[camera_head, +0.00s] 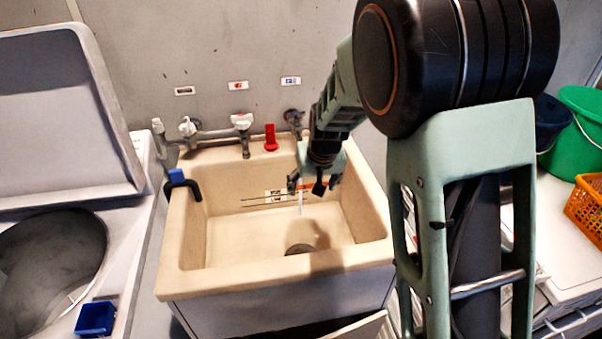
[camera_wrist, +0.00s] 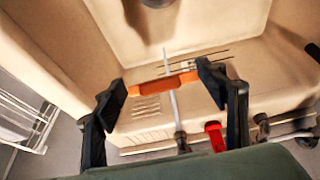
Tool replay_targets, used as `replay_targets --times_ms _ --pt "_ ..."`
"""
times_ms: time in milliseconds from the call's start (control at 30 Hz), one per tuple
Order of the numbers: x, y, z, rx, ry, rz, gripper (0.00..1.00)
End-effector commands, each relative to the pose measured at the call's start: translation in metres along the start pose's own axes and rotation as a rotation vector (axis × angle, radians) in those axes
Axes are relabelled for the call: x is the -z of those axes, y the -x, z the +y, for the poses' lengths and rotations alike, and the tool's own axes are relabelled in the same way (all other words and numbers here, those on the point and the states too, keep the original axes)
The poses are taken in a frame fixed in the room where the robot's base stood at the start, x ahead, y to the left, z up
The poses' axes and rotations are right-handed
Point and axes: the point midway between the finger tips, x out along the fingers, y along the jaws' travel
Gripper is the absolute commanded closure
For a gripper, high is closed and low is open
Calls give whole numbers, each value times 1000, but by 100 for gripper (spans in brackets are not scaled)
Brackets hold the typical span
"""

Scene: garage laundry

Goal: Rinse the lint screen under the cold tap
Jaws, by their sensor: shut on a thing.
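My gripper (camera_head: 316,184) is low inside the beige sink (camera_head: 181,225), near its back wall. In the wrist view its two black fingers (camera_wrist: 162,86) are shut on the ends of a narrow orange bar, which looks like the lint screen (camera_wrist: 150,87) seen edge-on. The mesh is not clear. The tap under the blue label (camera_head: 292,116), partly hidden by my arm, also shows in the wrist view (camera_wrist: 181,139). A thin pale streak, like running water (camera_wrist: 166,58), runs from it across the line of the screen. I cannot tell whether it touches the screen.
The middle tap (camera_head: 241,121) has a red label; another tap (camera_head: 187,127) is at left. A red object (camera_head: 270,138) stands on the sink's back ledge. The drain (camera_head: 299,249) is uncovered.

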Motion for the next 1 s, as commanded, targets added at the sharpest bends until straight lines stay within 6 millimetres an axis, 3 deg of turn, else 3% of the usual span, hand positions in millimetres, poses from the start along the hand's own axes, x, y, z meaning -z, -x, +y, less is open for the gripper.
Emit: replay_targets --times_ms 700,1000 --pt "3 76 0 1 0 0 62" --pt "2 86 0 1 0 -1 62"
